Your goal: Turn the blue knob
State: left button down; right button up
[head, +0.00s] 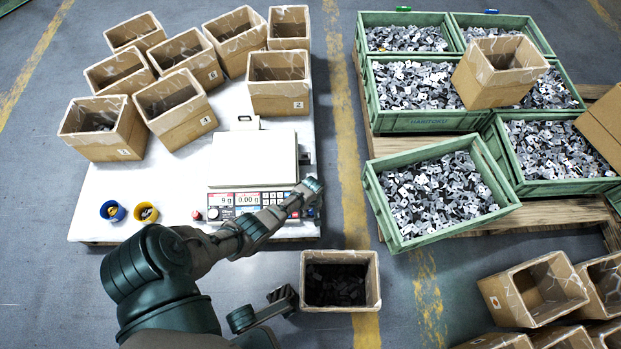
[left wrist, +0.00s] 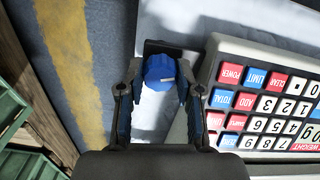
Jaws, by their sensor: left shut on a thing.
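The blue knob (left wrist: 160,72) shows in the left wrist view, round, with a pale mark on its face. It sits between the two fingers of my left gripper (left wrist: 158,92), which is shut on it. In the head view my left gripper (head: 311,192) is at the right end of the scale's control panel (head: 252,201). The knob is hidden there behind the gripper. The scale (head: 252,158) stands on the white table, with its display and red, blue and white keys facing me.
Green crates (head: 398,243) of metal parts are at right. A box of dark parts (head: 340,306) stands in front.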

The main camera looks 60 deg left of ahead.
pick_arm(q)
jog(key=m, duration=0.6)
jog(key=shift+d+m, duration=0.25)
jog(key=shift+m, duration=0.05)
jog(key=m, duration=0.5)
jog(key=shift+p, duration=0.3)
jog(key=m, duration=0.6)
jog(key=shift+s+m, duration=0.1)
jog(key=shift+m, duration=0.3)
jog(key=shift+a+m, duration=0.1)
jog(key=shift+m, duration=1.1)
jog(key=shift+a+m+b, duration=0.1)
jog(key=shift+m+b, duration=0.3)
jog(key=shift+m, duration=1.1)
jog(key=shift+a, duration=0.1)
jog(key=c, duration=0.8)
grip_release()
jog(key=shift+o, duration=0.2)
